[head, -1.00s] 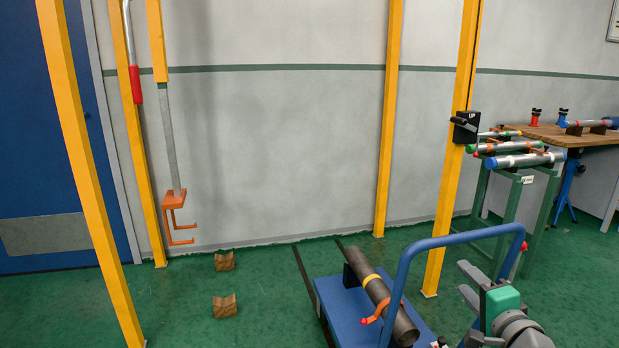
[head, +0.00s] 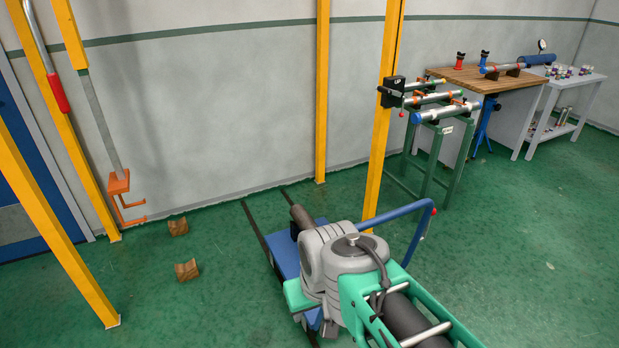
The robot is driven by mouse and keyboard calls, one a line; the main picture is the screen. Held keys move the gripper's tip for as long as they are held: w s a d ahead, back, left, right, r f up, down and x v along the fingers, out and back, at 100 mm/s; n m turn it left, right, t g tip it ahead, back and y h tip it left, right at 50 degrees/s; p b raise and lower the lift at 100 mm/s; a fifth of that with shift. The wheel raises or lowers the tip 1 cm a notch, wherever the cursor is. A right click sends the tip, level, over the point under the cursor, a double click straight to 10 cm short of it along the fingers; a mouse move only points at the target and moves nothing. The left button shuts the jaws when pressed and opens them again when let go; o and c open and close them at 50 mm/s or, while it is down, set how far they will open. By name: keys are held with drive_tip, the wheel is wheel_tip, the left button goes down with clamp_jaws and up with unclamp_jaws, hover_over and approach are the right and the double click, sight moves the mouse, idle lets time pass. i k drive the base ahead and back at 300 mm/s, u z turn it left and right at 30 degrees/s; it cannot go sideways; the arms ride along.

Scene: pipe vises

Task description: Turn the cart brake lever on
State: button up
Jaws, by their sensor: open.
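The blue cart (head: 284,252) stands on the floor near the middle, with a dark pipe (head: 299,216) lying on it. My arm covers much of its deck. Its blue push handle (head: 393,214) shows at the right, with a small red knob (head: 434,211) at the bend; I cannot tell whether this is the brake lever. The orange lever seen earlier beside the pipe is hidden behind my arm. My grey and green arm reaches over the cart, and my gripper's fingers are hidden behind it.
A yellow post (head: 380,130) stands just behind the cart. A green rack (head: 432,160) with several pipes and a wooden bench (head: 480,80) are at the right. Two wooden blocks lie left of the cart. The floor at the right is clear.

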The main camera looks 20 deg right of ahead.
sight(435, 211)
drive_tip(key=z, duration=1.45)
drive_tip(key=k, duration=0.5)
drive_tip(key=z, duration=1.1)
drive_tip(key=i, duration=0.95)
drive_tip(key=u, duration=1.65)
drive_tip(key=i, duration=0.5)
drive_tip(key=z, duration=0.1)
